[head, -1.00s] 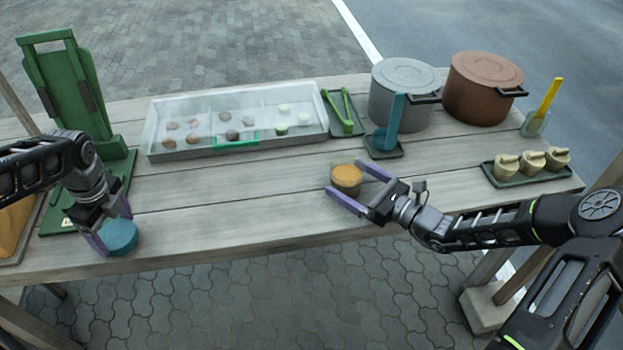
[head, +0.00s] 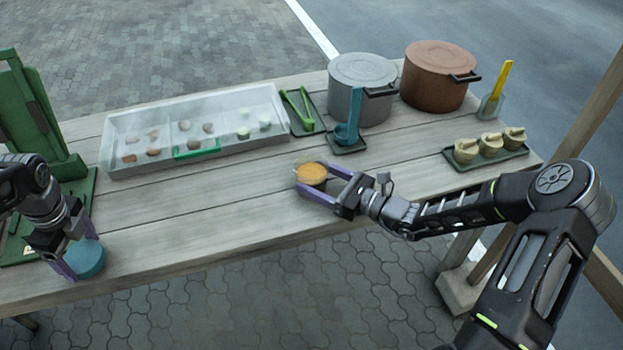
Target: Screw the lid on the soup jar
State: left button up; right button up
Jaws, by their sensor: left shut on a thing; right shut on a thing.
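The soup jar (head: 311,174), with orange soup showing at its open top, stands on the wooden table near its front edge. My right gripper (head: 322,180) is shut on the jar, its purple fingers on either side of it. The blue round lid (head: 88,260) is at the table's front left. My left gripper (head: 72,262) is shut on the lid. The lid is well to the left of the jar. I cannot tell whether the lid touches the table.
Behind the jar are a blue ladle (head: 349,125) on a small tray, a grey pot (head: 361,90) and a brown pot (head: 438,77). A clear-covered case (head: 195,130) and a green stand (head: 40,115) are at left. The table between lid and jar is clear.

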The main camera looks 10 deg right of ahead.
jog(key=c, duration=0.5)
pick_arm(q)
jog(key=shift+r+p, duration=0.35)
pick_arm(e)
notch_tip(320, 180, up, 10)
jog(key=shift+r, duration=0.1)
dwell(0.5)
jog(key=o, duration=1.1)
grip_shut()
